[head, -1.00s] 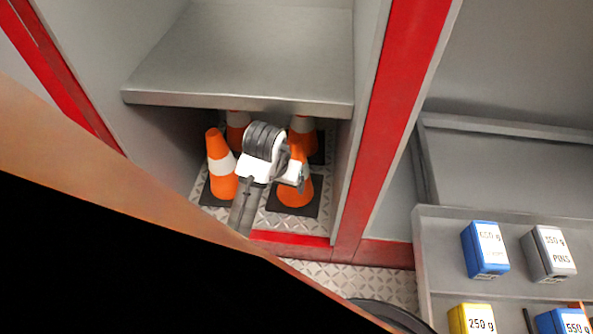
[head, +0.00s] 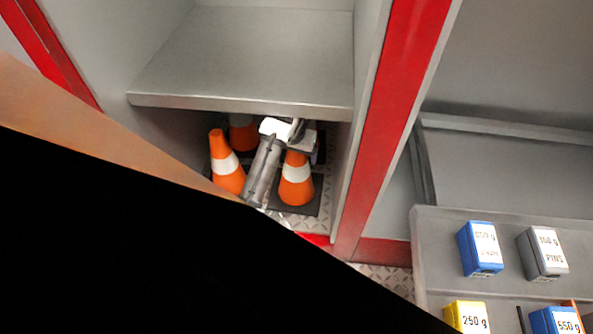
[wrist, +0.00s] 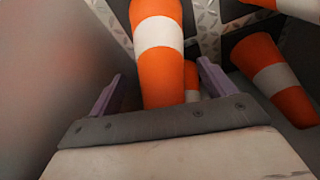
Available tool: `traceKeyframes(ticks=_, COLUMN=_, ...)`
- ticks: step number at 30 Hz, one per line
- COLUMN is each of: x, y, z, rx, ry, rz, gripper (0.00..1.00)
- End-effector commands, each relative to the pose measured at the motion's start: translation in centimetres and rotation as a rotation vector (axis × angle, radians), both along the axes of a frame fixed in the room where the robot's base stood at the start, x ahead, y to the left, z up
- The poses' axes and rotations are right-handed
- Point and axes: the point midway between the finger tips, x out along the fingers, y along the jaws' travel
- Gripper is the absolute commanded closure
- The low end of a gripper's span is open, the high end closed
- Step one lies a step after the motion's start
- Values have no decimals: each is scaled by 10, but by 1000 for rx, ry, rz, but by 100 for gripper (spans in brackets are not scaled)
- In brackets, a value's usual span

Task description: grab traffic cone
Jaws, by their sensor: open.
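Several orange-and-white traffic cones stand on dark square bases in the lower compartment. In the head view one cone (head: 297,180) is at the front right, another (head: 226,165) at the front left, and a third (head: 242,132) behind. My gripper, partly hidden under my arm and wrist in the head view, is over the right side of the group. In the wrist view my gripper (wrist: 158,92) is open, with its purple fingers on either side of a cone (wrist: 158,65). I cannot tell whether they touch it. Another cone (wrist: 275,80) stands to the right.
A grey shelf (head: 245,60) overhangs the cones, and a red-edged upright (head: 385,120) bounds the compartment on the right. A grey wall (wrist: 60,60) is close on the left in the wrist view. Blue (head: 480,248), grey (head: 543,252) and yellow (head: 467,317) boxes sit at right.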

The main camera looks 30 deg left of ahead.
Motion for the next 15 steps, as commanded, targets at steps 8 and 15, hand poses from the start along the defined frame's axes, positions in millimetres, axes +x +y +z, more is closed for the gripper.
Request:
traceKeyframes(ticks=8, x=17, y=4, z=-10, rx=-1, ry=1, rz=0, gripper=17)
traceKeyframes(ticks=15, x=17, y=4, z=-12, rx=-1, ry=-1, rz=0, gripper=20)
